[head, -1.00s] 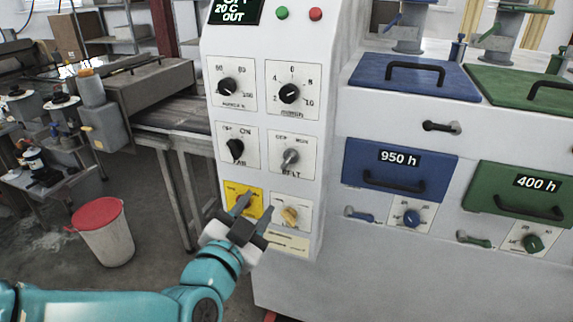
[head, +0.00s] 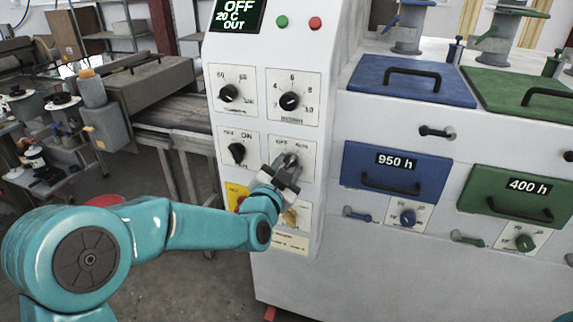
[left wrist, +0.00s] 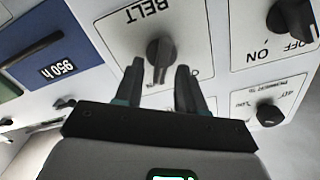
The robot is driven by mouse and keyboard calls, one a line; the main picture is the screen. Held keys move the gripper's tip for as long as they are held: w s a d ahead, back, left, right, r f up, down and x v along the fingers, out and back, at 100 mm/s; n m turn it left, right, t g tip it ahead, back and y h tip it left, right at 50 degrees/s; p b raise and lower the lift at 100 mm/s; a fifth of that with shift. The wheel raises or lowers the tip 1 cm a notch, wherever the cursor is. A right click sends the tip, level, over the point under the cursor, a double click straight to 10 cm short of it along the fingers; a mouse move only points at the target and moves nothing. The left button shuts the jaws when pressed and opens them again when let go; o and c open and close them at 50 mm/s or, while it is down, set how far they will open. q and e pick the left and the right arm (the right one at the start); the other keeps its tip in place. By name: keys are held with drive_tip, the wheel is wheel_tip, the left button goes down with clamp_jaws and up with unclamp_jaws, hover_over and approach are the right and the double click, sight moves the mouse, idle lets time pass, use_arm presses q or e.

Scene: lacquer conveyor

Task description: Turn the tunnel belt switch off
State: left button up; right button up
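The belt switch is a grey rotary knob (left wrist: 160,50) on a white plate marked BELT, upside down in the left wrist view. Its pointer lies roughly up and down there. In the head view, the belt plate (head: 307,141) is marked OFF and RUN, and my gripper partly covers the knob. My left gripper (head: 285,161) is at the belt plate, coming from below. In the left wrist view its two fingers (left wrist: 160,72) are apart, with the knob between and just beyond the tips. I cannot tell whether they touch it. My right gripper is not in view.
A black knob (head: 237,152) sits left of the belt plate, and two dial knobs sit above. The display (head: 238,14) reads OFF, 20 C, OUT. Blue (head: 395,178) and green drawers stand right.

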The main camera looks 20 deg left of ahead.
use_arm(q)
drive_tip(key=shift+w+a+f, duration=0.1)
drive_tip(key=shift+w, duration=0.1)
drive_tip(key=shift+c, duration=0.3)
clamp_jaws()
drive_tip(key=shift+f+n+b, duration=0.15)
drive_tip(key=shift+n+b, duration=0.25)
drive_tip(key=shift+b, duration=0.45)
drive_tip(key=n+b, duration=0.3)
drive_tip(key=b, duration=0.1)
drive_tip(key=n+b, duration=0.3)
drive_tip(key=b, duration=0.1)
drive_tip(key=shift+a+n, duration=0.2)
drive_tip(key=shift+n, duration=0.1)
drive_tip(key=n+b, duration=0.2)
drive_tip(key=b, duration=0.1)
drive_tip(key=shift+a+n, duration=0.1)
drive_tip(key=shift+n, duration=0.3)
drive_tip(key=shift+n+b, duration=0.45)
drive_tip(key=shift+n, duration=0.35)
